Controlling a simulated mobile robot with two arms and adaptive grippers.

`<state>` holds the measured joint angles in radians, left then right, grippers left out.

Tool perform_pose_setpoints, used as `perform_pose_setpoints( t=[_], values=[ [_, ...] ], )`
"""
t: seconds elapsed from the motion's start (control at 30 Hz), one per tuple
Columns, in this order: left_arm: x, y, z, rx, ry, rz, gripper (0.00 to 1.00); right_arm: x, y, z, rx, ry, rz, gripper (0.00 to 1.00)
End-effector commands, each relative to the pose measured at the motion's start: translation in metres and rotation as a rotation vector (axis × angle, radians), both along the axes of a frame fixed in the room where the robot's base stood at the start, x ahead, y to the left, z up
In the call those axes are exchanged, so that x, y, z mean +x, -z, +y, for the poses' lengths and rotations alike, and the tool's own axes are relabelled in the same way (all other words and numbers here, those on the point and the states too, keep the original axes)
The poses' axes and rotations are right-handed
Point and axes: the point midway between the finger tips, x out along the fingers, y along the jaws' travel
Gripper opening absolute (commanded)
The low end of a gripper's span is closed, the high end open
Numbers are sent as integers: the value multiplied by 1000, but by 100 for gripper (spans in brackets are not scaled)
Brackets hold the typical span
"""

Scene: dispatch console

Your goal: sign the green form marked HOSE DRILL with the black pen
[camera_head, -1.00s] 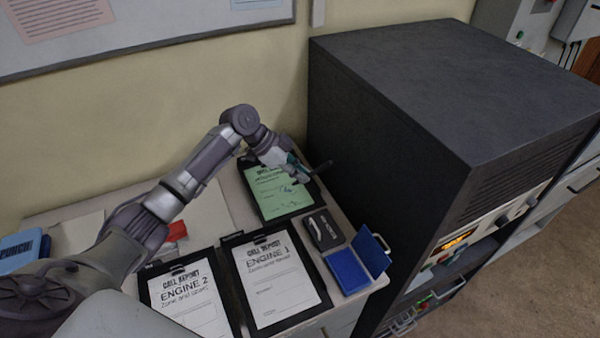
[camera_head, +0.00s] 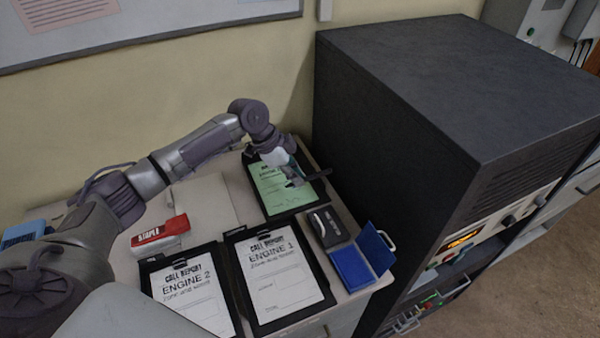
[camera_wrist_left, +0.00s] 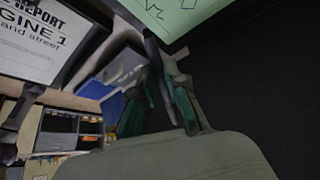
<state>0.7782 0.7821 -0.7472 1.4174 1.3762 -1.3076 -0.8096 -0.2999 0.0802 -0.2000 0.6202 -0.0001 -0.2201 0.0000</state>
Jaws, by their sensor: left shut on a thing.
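The green form (camera_head: 278,197) lies on a black clipboard (camera_head: 252,180) at the back right of the desk. My arm and gripper cover part of it, and its heading is too small to read. My left gripper (camera_head: 288,172) is over the form, shut on the black pen (camera_head: 318,177). The pen is tilted and reaches past the form's right edge; I cannot tell whether it touches the paper. In the left wrist view the pen (camera_wrist_left: 154,55) shows between the green fingers, beside the green form (camera_wrist_left: 195,12), which bears dark star-like outlines. My right gripper is not in view.
The ENGINE 1 clipboard (camera_head: 283,285) and ENGINE 2 clipboard (camera_head: 195,300) lie in front. A dark box (camera_head: 328,227) and an open blue ink pad (camera_head: 352,268) are at right. A tall dark cabinet (camera_head: 420,110) stands close on the right.

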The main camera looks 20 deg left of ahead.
Motion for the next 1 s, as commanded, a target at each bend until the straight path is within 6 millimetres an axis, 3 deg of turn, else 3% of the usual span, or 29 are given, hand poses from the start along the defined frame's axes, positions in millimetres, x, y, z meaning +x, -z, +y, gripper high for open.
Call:
perform_pose_setpoints(
  t=[0.6, 1.0],
  values=[
    [0, 51, 0, 1, 1, -2, 0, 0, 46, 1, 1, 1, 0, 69],
    [0, 54, 0, 0, 1, -2, 0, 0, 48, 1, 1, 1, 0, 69]
  ],
)
